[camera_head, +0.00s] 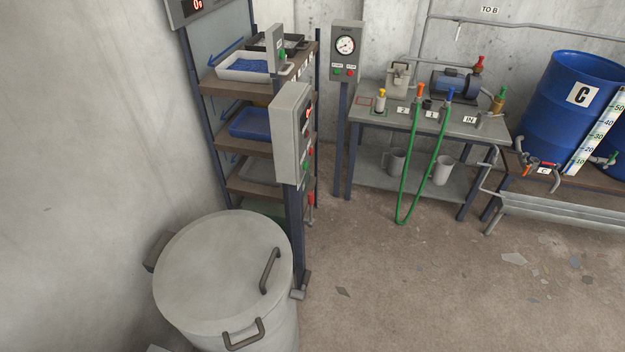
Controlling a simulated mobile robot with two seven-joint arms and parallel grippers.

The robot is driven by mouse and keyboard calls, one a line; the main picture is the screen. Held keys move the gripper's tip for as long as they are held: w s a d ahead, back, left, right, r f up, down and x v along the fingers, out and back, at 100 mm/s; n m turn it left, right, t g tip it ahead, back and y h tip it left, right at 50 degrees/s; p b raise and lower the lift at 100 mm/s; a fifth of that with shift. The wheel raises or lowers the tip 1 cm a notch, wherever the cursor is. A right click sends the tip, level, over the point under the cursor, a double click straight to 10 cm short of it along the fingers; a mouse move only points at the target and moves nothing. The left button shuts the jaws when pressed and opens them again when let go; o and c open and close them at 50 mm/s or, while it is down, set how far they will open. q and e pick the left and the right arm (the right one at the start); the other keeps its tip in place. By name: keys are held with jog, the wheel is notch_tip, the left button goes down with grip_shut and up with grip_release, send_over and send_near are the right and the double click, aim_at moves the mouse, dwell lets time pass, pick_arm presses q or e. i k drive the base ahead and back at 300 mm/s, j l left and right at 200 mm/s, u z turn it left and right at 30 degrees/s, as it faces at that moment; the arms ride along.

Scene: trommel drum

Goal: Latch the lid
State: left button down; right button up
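A round grey lid (215,262) sits on top of a grey drum (272,335) at the lower left. A dark bar handle (269,270) stands on the lid's right part. A dark bracket-shaped handle (244,335) is at the lid's front edge; I cannot tell whether it is a latch or whether it is engaged. A dark block (158,250) shows at the drum's back left, perhaps a hinge. Neither of my grippers is in view.
A grey control box (293,132) on a dark post (295,225) stands just behind the drum. A shelf rack (245,142) with trays is behind it. A pump table (455,122) and blue barrel (565,100) are at right. The wall is close at left; floor right of the drum is mostly clear.

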aim_at(296, 294)
jog(key=u, duration=0.7)
jog(key=z, duration=0.75)
jog(key=l+u, duration=0.5)
jog(key=l, duration=0.25)
jog(key=k+j+z, duration=0.25)
jog(key=j, duration=0.25)
jog(key=k+j+z, duration=0.25)
jog(key=k+j, duration=0.15)
